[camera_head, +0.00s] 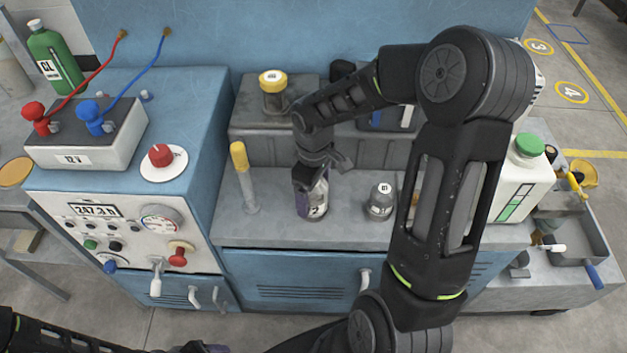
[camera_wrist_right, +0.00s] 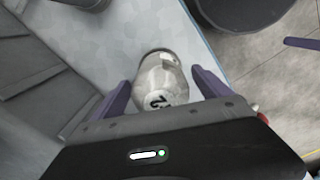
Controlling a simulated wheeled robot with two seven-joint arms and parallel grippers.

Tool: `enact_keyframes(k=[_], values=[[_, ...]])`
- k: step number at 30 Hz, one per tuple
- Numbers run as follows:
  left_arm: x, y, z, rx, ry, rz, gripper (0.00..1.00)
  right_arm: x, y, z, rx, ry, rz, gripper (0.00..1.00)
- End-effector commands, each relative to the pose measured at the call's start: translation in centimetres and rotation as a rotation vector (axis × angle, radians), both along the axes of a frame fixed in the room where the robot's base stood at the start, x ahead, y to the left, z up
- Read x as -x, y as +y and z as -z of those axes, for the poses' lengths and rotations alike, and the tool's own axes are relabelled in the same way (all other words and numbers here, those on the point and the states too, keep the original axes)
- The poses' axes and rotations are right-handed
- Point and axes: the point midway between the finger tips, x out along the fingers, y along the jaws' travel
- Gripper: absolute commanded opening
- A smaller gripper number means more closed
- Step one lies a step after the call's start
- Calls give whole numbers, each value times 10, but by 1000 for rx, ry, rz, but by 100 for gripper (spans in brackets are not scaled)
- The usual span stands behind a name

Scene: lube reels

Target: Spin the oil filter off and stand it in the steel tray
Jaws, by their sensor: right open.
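A short silver canister (camera_head: 317,203) marked with a 2 stands on the grey bench ledge. It looks like the oil filter, but its label is only partly readable. My right gripper (camera_head: 311,195) comes down on it from above, jaws open. In the right wrist view the canister (camera_wrist_right: 162,80) lies between the two purple fingers (camera_wrist_right: 160,95), with a gap at each side. A grey steel tray (camera_head: 598,240) is at the far right of the head view. My left gripper (camera_head: 205,348) barely shows at the bottom edge; its fingers cannot be made out.
A second grey canister (camera_head: 381,203) marked 01 stands just right of my right gripper. A yellow-capped tube (camera_head: 244,180) stands to the left. A yellow-lidded jar (camera_head: 273,92) is on the raised shelf behind.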

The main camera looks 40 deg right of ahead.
Motion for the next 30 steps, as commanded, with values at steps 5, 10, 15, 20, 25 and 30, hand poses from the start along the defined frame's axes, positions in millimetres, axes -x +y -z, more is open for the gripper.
enact_keyframes(k=[5, 10, 15, 20, 25, 30], values=[[0, 0, 1, 0, 0, 0, 64, 0, 0, 13, 0, 0, 0, 87], [0, 0, 1, 0, 0, 0, 64, 0, 0, 13, 1, 0, 1, 87], [0, 0, 1, 0, 0, 0, 64, 0, 0, 13, 0, -1, 1, 82], [0, 0, 1, 0, 0, 0, 64, 0, 0, 13, 0, -1, 1, 69], [0, 0, 1, 0, 0, 0, 64, 0, 0, 13, 0, -1, 1, 55], [0, 0, 1, 0, 0, 0, 64, 0, 0, 13, 0, -1, 1, 41]])
